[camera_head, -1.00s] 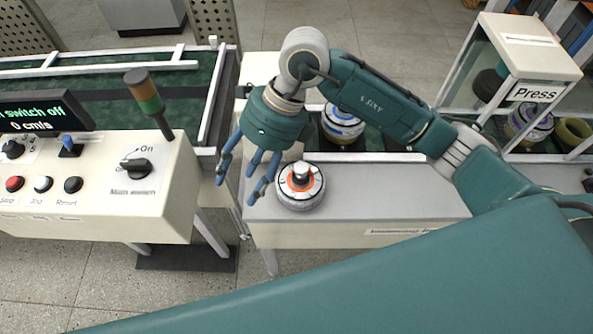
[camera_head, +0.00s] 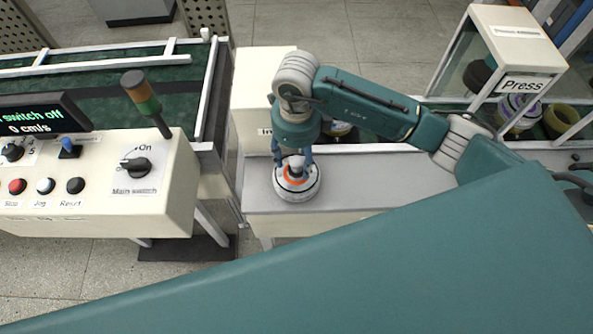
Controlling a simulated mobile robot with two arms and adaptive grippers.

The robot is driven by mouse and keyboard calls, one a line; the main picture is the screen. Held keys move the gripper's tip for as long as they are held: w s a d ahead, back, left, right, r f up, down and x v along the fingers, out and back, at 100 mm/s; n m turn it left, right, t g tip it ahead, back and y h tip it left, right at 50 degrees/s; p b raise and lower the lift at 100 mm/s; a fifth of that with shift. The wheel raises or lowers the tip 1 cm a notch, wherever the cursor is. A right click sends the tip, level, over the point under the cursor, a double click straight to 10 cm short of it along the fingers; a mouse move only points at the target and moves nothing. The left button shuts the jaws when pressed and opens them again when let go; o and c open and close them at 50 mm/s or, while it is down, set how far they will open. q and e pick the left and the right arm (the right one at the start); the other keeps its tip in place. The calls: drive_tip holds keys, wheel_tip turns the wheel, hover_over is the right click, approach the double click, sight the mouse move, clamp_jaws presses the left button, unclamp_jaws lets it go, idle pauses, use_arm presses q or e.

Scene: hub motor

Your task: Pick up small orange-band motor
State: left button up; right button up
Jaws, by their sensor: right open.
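The small orange-band motor (camera_head: 297,182) is a round white and grey part with an orange ring and a raised centre. It stands upright near the left end of the grey bench (camera_head: 390,180). My right gripper (camera_head: 293,166) points down directly above the motor. Its blue fingers are spread at the motor's top, open. I cannot tell whether they touch it. My left gripper is out of view.
A white box (camera_head: 255,90) stands behind the motor, and another motor (camera_head: 337,129) is partly hidden behind my right arm. The control panel (camera_head: 100,185) with a light tower (camera_head: 142,93) is at left. The press (camera_head: 515,50) is at right.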

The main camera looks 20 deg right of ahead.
drive_tip(key=shift+f, duration=0.9)
drive_tip(key=shift+c, duration=0.5)
clamp_jaws()
drive_tip(key=shift+w, duration=0.15)
drive_tip(key=shift+r, duration=0.2)
